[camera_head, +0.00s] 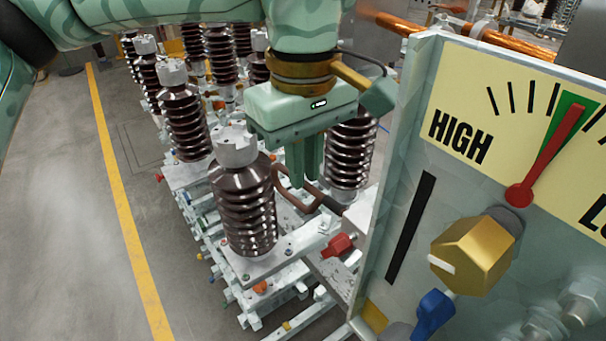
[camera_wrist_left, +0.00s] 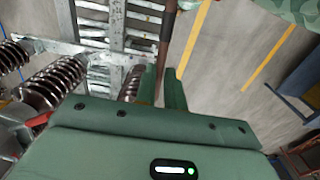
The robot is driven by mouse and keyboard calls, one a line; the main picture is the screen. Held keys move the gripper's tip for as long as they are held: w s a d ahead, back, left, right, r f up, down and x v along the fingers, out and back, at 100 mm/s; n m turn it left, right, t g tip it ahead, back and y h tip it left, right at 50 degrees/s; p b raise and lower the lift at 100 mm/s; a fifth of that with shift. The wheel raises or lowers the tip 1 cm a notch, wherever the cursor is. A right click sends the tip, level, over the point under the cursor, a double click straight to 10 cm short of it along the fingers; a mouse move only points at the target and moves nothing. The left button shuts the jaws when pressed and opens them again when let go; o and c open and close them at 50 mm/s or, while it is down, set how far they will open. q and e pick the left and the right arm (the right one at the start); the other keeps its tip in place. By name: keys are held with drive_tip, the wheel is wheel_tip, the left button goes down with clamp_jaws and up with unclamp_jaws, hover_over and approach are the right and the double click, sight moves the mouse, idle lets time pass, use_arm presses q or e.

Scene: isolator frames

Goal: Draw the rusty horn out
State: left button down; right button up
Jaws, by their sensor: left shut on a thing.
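The rusty horn (camera_head: 283,194) is a bent brown rod beside the front insulator, at the frame's upper level. My left gripper (camera_head: 304,178) points down over it and is shut on it. In the left wrist view, the horn (camera_wrist_left: 166,32) runs up the picture from between the fingertips (camera_wrist_left: 161,75). I cannot tell whether the horn's end is still seated in a holder. My right gripper is in neither view.
A brown ribbed insulator (camera_head: 243,212) stands close left of the gripper, and another (camera_head: 349,153) stands behind it. The gauge panel (camera_head: 418,160) rises close on the right. A red fitting (camera_head: 338,245) sits below. Floor (camera_head: 60,210) left of the yellow line is clear.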

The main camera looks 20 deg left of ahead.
use_arm(q)
drive_tip(key=shift+s+a+f, duration=0.2)
drive_tip(key=shift+s, duration=0.05)
